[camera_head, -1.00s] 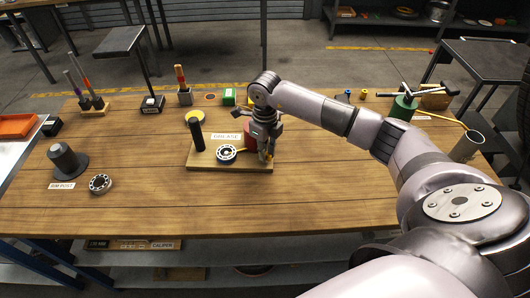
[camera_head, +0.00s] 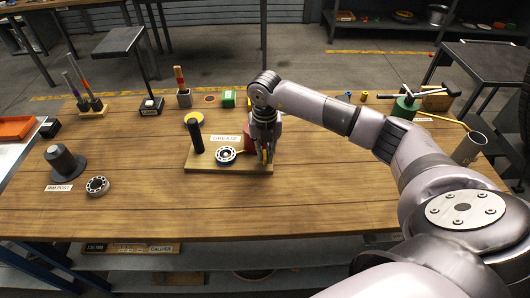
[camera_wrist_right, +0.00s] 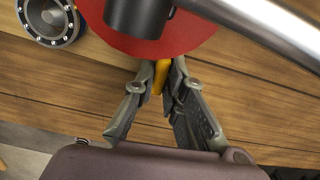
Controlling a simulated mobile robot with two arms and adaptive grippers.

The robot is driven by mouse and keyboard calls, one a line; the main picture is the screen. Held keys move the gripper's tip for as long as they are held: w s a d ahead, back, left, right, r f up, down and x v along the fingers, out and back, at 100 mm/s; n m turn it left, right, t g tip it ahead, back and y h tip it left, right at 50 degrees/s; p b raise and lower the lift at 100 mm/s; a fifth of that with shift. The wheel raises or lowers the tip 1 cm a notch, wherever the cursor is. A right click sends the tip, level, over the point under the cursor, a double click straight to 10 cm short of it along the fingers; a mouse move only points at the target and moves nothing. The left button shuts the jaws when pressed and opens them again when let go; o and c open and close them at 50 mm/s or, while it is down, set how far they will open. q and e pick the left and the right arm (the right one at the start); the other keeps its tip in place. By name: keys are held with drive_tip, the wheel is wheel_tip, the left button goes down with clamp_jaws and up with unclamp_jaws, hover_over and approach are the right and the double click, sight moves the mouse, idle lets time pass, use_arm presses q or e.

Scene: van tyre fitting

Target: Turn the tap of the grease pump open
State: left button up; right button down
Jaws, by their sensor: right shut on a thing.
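A small yellow tap handle (camera_wrist_right: 160,75) sits between the right gripper's fingertips (camera_wrist_right: 162,72). The right gripper (camera_head: 265,155) points down at the board's right end and is shut on this handle. How far the tap is turned is hard to tell. My left gripper is not in view.
On the board are a bearing (camera_head: 226,155) and a black upright cylinder (camera_head: 196,137). Another bearing (camera_head: 97,186) and a dark rim post (camera_head: 65,162) stand to the left. A green thing with rods (camera_head: 404,107) stands at the right. The table's front middle is clear.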

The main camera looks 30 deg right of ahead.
sight(265, 154)
drive_tip(key=shift+m, duration=0.6)
drive_tip(key=c, duration=1.9)
unclamp_jaws()
wheel_tip(265, 154, up, 12)
drive_tip(key=shift+r, duration=0.1)
